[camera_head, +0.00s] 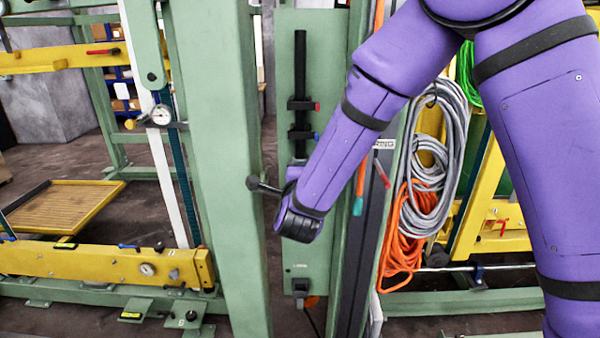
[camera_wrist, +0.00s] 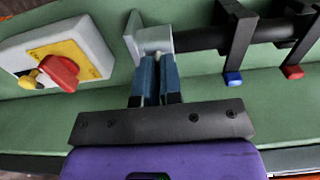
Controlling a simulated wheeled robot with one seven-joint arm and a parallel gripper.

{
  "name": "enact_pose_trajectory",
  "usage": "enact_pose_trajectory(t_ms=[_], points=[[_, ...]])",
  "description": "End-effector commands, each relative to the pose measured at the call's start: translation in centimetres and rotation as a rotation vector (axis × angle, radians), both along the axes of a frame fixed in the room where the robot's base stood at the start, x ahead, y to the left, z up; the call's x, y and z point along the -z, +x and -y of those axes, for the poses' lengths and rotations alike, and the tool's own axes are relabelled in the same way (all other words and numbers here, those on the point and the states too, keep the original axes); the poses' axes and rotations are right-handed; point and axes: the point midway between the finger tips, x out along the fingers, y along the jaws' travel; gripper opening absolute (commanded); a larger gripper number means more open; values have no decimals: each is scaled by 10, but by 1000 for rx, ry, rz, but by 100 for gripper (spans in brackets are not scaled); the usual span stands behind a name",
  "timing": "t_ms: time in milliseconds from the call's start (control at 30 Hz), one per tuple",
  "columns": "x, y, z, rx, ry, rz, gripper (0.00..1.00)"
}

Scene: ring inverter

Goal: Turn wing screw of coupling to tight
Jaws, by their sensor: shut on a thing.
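The coupling (camera_wrist: 150,32) is a pale grey block at the end of a black rod, fixed to a green panel, at the top middle of the wrist view. My gripper (camera_wrist: 157,70) has its blue-grey fingers close together right in front of the coupling, shut on its wing screw. The screw is mostly hidden between the fingers, so its angle cannot be read. In the head view my purple wrist (camera_head: 308,205) covers the gripper and most of the coupling, below the upright black rod (camera_head: 300,75).
Brackets with a blue tip (camera_wrist: 233,78) and a red tip (camera_wrist: 293,72) hold the rod right of the gripper. A red rotary switch (camera_wrist: 60,72) on a yellow plate is at left. A green post (camera_head: 215,130) and coiled cables (camera_head: 440,150) flank my arm.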

Motion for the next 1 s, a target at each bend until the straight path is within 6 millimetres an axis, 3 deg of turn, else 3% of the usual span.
enact_pose_trajectory(t_ms=[133, 200, 267, 667, 1000], points=[[2, -1, 0, -1, -2, -5, 0], [2, -1, 0, -1, -2, -5, 20], [2, -1, 0, -1, -2, -4, 32], [1, -9, -1, -2, -2, -2, 32], [1, -69, -3, -4, -3, -3, 32]])
